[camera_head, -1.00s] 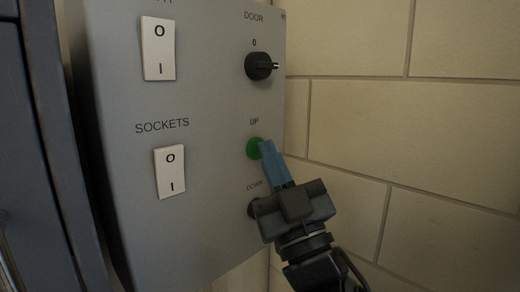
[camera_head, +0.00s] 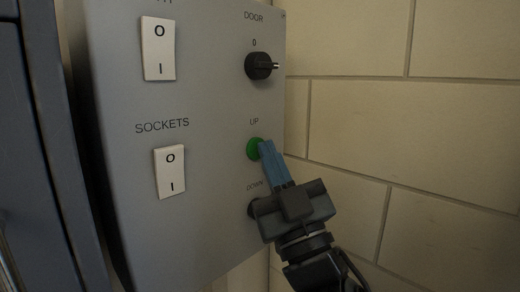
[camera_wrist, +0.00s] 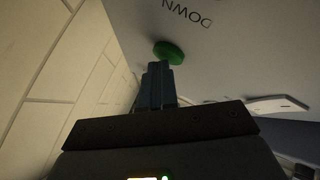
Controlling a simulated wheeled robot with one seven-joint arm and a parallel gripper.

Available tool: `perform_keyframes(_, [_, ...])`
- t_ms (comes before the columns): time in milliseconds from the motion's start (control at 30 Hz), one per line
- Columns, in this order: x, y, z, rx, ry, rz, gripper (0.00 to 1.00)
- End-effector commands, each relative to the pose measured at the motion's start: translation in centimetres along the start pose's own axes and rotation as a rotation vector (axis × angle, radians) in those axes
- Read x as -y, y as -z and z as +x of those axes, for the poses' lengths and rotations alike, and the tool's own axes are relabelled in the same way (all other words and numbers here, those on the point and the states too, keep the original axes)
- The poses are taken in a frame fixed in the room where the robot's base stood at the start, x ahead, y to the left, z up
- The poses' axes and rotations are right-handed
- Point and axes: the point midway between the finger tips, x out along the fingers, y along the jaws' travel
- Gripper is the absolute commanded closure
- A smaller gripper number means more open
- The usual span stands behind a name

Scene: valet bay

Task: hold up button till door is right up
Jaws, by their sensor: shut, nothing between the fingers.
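The green UP button (camera_head: 253,149) is on the grey control panel (camera_head: 215,225), below the label UP. My gripper (camera_head: 263,147) is shut and empty, its blue fingers pointing up and left. Its fingertips overlap the button's right edge in the head view. In the wrist view the fingertips (camera_wrist: 158,67) meet the green button (camera_wrist: 169,52) at its near edge. I cannot tell how far the button is pressed in. A dark button (camera_head: 253,208) under the label DOWN is partly hidden by my gripper. The door is not identifiable in either view.
A black rotary DOOR switch (camera_head: 259,66) is above the UP button, its marker pointing right. Two white rocker switches, an upper one (camera_head: 158,49) and the SOCKETS one (camera_head: 170,172), are on the left. A pale block wall (camera_head: 440,130) stands close on the right.

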Motion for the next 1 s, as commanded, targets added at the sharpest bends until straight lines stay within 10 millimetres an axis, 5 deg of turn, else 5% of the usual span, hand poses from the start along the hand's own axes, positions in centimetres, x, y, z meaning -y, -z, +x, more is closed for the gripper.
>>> perform_keyframes(1000, [-0.79, 0.81, -0.95, 0.001, 0.000, -0.002, 1.00])
